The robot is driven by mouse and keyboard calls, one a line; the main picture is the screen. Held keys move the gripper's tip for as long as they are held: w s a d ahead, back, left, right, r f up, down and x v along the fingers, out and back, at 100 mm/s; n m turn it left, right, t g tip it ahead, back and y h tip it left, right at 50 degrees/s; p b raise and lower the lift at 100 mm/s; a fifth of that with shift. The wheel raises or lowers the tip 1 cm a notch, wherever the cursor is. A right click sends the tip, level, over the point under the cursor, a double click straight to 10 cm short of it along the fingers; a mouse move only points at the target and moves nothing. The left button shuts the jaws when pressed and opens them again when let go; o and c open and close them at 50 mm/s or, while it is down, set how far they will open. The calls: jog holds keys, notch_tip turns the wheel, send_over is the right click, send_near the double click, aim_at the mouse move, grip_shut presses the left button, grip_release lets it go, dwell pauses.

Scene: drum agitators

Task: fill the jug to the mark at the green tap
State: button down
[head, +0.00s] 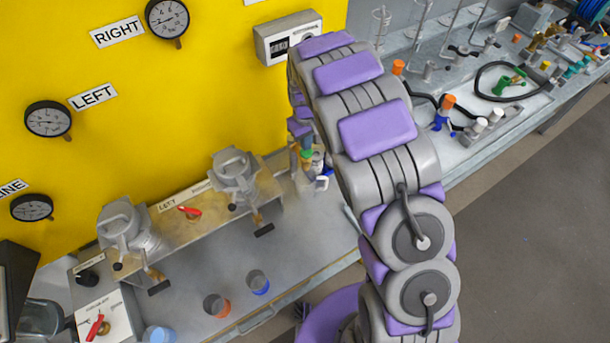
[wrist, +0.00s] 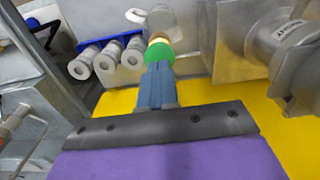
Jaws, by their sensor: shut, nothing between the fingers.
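A green tap part (wrist: 159,53) with a brass-coloured piece above it shows in the wrist view, directly beyond my fingertips. I cannot tell whether they touch. My gripper (wrist: 157,70) is shut with blue-grey fingers and holds nothing. In the head view, a green fitting (head: 306,154) shows just left of my arm, near the yellow panel; my gripper is not clearly visible there. A small white, handle-like item (head: 321,183) is below it, partly hidden by my arm. I cannot tell whether this is the jug. No fill mark can be made out.
Two metal clamp-like units (head: 235,175) stand on a bench ledge. Hoses and fittings crowd the right bench (head: 480,120). White-ended cylinders (wrist: 108,55) sit left of my gripper. Floor at right is clear.

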jog(key=shift+f, duration=0.15)
jog(key=shift+f+b, duration=0.35)
jog(key=shift+f, duration=0.85)
dwell(6.7)
